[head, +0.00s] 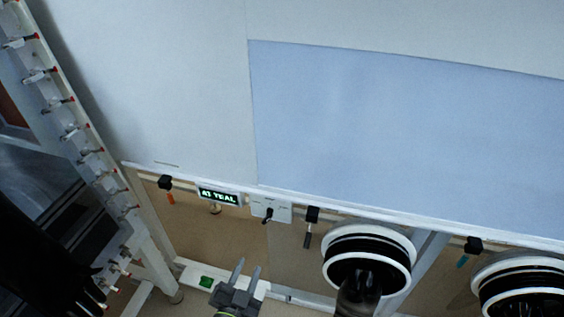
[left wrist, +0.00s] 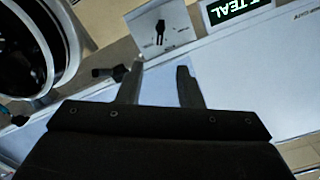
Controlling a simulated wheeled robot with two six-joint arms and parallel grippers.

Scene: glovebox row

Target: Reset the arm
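My left gripper (head: 247,266) shows at the bottom of the head view, below the front of the glovebox. Its two grey fingers point up and stand apart with nothing between them. In the left wrist view the open fingers (left wrist: 158,75) reach toward a white switch plate (left wrist: 160,30) with a dark knob or lever. The same plate (head: 284,211) sits on the rail in the head view, above and to the right of the gripper and apart from it. My right gripper is in neither view.
A lit display (head: 218,196), seemingly ending in "TEAL", sits left of the plate. Handles hang from the rail: orange (head: 170,197), dark (head: 308,238) and teal (head: 462,261). Round glove ports (head: 411,255) stand at right. A slanted valve rack (head: 78,130) is at left. A green button (head: 206,282) is below.

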